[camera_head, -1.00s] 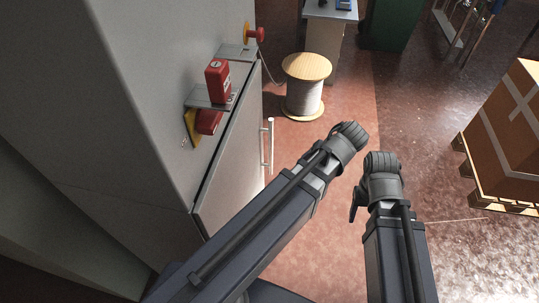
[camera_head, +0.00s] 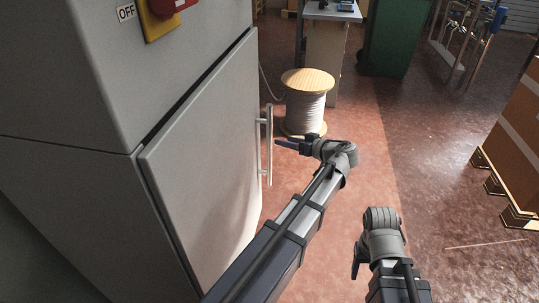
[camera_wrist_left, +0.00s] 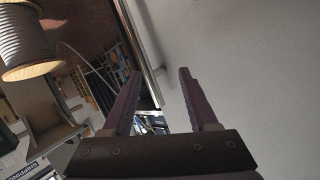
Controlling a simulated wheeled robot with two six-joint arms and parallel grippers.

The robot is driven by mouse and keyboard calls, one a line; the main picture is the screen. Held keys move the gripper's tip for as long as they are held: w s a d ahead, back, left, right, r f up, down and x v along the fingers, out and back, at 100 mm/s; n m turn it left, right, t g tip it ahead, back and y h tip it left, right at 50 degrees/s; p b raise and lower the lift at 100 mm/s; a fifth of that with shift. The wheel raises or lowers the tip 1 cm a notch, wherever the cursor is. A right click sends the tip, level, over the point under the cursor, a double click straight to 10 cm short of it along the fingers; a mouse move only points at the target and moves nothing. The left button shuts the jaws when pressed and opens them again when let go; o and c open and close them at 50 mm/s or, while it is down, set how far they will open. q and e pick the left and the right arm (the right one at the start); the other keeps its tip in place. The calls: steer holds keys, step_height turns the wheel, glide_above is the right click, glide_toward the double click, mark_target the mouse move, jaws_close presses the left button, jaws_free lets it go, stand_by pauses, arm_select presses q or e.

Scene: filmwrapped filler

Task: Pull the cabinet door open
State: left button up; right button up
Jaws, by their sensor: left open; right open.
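The grey cabinet door (camera_head: 205,165) is closed against the cabinet at the left of the head view. Its upright silver bar handle (camera_head: 267,145) is on the door's right side. My left gripper (camera_head: 284,144) points left at the handle, just to its right. In the left wrist view its two fingers (camera_wrist_left: 160,74) are open, with the pale door close ahead and a thin bright bar, seemingly the handle, between the tips. I cannot tell whether they touch it. My right gripper (camera_head: 357,262) is low in the head view, mostly hidden by its wrist, away from the door.
A red switch on a yellow plate (camera_head: 160,25) with an OFF label is above the door. A cable spool (camera_head: 305,105) stands beyond the handle. A taped box (camera_head: 510,135) on a pallet is at the right. The reddish floor between is clear.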

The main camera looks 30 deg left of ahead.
mark_target(270, 135)
arm_select(q)
steer(key=w+a+f+n+t+y+b, duration=0.1)
steer(key=w+a+f+n+y+b, duration=0.2)
steer(key=b, duration=0.7)
step_height(270, 135, down, 3)
steer(key=shift+w+a+f, duration=0.1)
steer(key=shift+w+a, duration=0.05)
steer(key=shift+w, duration=1.05)
steer(key=shift+x, duration=3.9)
steer(key=shift+r, duration=0.25)
jaws_close()
